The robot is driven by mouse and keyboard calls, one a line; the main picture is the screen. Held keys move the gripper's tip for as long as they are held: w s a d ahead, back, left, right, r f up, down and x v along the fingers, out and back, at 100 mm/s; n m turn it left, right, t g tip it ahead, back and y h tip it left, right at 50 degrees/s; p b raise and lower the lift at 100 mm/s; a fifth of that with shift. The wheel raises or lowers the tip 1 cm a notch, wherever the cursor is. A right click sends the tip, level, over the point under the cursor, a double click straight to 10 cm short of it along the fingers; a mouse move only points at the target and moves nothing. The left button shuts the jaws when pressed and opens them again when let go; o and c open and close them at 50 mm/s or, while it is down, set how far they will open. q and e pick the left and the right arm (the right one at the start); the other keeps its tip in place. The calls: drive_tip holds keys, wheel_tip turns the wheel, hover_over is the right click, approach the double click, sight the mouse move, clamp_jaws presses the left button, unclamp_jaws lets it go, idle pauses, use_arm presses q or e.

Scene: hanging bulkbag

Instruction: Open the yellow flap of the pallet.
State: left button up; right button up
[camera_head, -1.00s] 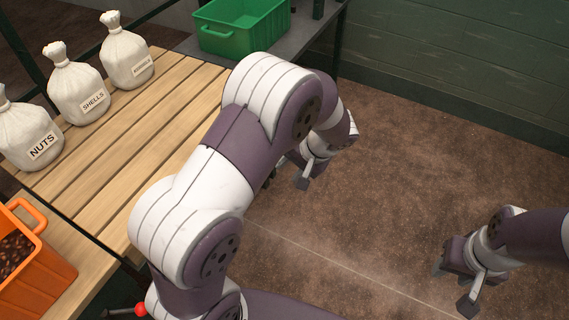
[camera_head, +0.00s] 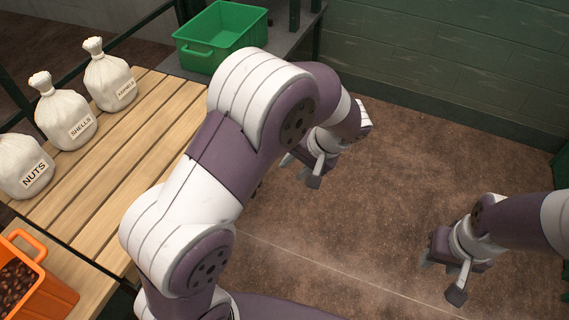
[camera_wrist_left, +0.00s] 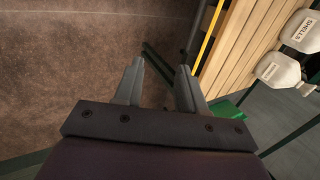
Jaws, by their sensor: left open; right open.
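A thin yellow strip (camera_wrist_left: 208,36) runs along the edge of the slatted wooden surface in the left wrist view. I cannot tell whether it is the flap. No yellow flap or pallet shows clearly in the head view. My left gripper (camera_head: 300,170) is open and empty over the brown floor, right of the wooden table. Its two spread fingers also show in the left wrist view (camera_wrist_left: 160,68), apart from the strip. My right gripper (camera_head: 442,278) is open and empty over the floor at the lower right. My left arm hides part of the table's right edge.
The wooden table (camera_head: 118,160) holds white sacks labelled NUTS (camera_head: 22,165), SHELLS (camera_head: 66,115) and a third sack (camera_head: 108,75). An orange crate (camera_head: 55,290) is at the lower left. A green crate (camera_head: 195,60) stands on a grey table behind. The floor (camera_head: 390,190) is clear.

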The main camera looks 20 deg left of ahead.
use_arm(q)
drive_tip(key=shift+d+r, duration=0.35)
drive_tip(key=shift+r, duration=0.15)
use_arm(e)
drive_tip(key=shift+r, duration=0.6)
use_arm(q)
clamp_jaws()
drive_tip(key=s+a+n+g+h+p, duration=0.1)
drive_tip(key=a+n+h+p, duration=0.15)
drive_tip(key=a+n, duration=0.85)
drive_tip(key=s+a+n+g+h+p, duration=0.1)
drive_tip(key=s+a+n+h, duration=0.3)
drive_tip(key=a, duration=1.4)
drive_tip(key=w+f+n, duration=0.1)
drive_tip(key=f, duration=0.2)
drive_tip(key=w+d+f+n+t+b, duration=0.1)
drive_tip(key=w+f, duration=0.1)
drive_tip(key=f, duration=0.1)
drive_tip(key=w+f+n+y, duration=0.1)
drive_tip(key=f, duration=0.2)
drive_tip(key=shift+w+d+f+b, duration=0.25)
drive_tip(key=shift+w+d+b, duration=0.05)
drive_tip(key=shift+d+b, duration=0.05)
drive_tip(key=shift+s+d+f, duration=0.1)
drive_tip(key=shift+d+f, duration=1.15)
drive_tip(key=shift+f, duration=0.15)
use_arm(e)
drive_tip(key=shift+r, duration=0.65)
